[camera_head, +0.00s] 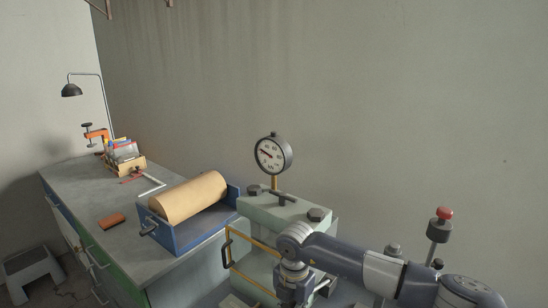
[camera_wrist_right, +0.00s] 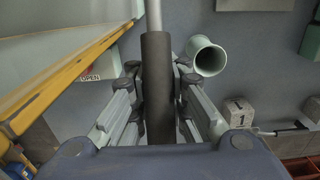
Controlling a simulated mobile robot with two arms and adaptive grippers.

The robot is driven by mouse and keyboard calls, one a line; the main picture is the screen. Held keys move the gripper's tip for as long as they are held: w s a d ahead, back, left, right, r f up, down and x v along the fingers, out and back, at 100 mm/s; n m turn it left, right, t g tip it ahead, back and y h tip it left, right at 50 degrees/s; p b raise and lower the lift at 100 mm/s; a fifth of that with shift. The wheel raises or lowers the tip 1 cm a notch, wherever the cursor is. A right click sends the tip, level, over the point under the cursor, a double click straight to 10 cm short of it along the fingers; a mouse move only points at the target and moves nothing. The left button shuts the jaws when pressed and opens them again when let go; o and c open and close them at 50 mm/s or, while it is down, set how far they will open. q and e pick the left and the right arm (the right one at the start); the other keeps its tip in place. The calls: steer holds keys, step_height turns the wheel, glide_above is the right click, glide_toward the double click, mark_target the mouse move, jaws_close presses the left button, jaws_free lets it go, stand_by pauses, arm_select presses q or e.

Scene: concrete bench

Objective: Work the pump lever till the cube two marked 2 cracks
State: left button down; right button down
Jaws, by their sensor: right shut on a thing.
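In the right wrist view my right gripper (camera_wrist_right: 158,78) is shut around the black grip of the pump lever (camera_wrist_right: 158,100). The lever's pale rod (camera_wrist_right: 153,15) runs on from the grip. In the head view my right arm reaches in from the right, its wrist low in front of the pale green press (camera_head: 285,210). The round gauge (camera_head: 273,154) stands on the press, its needle pointing left and slightly up. The cube marked 2 does not show in either view. A grey cube marked 1 (camera_wrist_right: 237,111) lies beyond the gripper. My left gripper is not in view.
A yellow-edged guard (camera_head: 252,262) is at the press's left side; an "OPEN" label (camera_wrist_right: 90,77) is beside it. A pale green tube (camera_wrist_right: 207,56) is right of the lever. A blue tray with a tan roll (camera_head: 190,197) sits on the bench (camera_head: 80,190). A red-knobbed post (camera_head: 443,214) stands right.

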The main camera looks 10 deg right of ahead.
steer(key=shift+w+r, duration=0.1)
steer(key=shift+r, duration=0.05)
steer(key=f, duration=0.2)
steer(key=s+a+f, duration=0.1)
steer(key=f, duration=0.2)
steer(key=s+f, duration=0.1)
steer(key=f, duration=0.1)
steer(key=shift+a+f, duration=0.35)
steer(key=shift+a, duration=0.05)
steer(key=shift+w+d+r, duration=0.2)
steer(key=shift+r, duration=0.5)
steer(key=shift+w+d+r, duration=0.25)
steer(key=shift+r, duration=0.45)
steer(key=shift+w+d+r, duration=0.2)
steer(key=shift+r, duration=0.5)
steer(key=c, duration=1.7)
jaws_free()
